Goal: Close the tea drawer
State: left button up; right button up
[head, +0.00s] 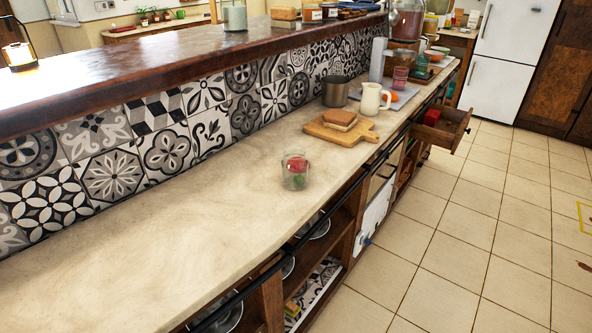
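One wooden drawer (441,133) in the far part of the counter's front stands pulled out over the floor. A red item (431,116) shows inside it; I cannot tell more about its contents. Neither of my grippers is in the head view, so I see nothing touching the drawer.
The long pale counter (150,250) holds a glass jar (295,172), a cutting board (340,128) with bread, a white pitcher (372,98) and a metal pot (335,91). Open shelves (315,275) lie below.

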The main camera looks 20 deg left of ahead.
aim_at(443, 136)
jog(key=k, duration=0.6)
jog(key=z, duration=0.75)
jog(key=i, duration=0.75)
jog(key=z, duration=0.6)
jog(key=i, duration=1.1)
jog(key=u, duration=0.9)
jog(key=i, duration=0.85)
jog(key=z, duration=0.5)
jog(key=i, duration=1.4)
jog(key=u, duration=0.8)
jog(key=i, duration=0.75)
jog(key=u, duration=0.7)
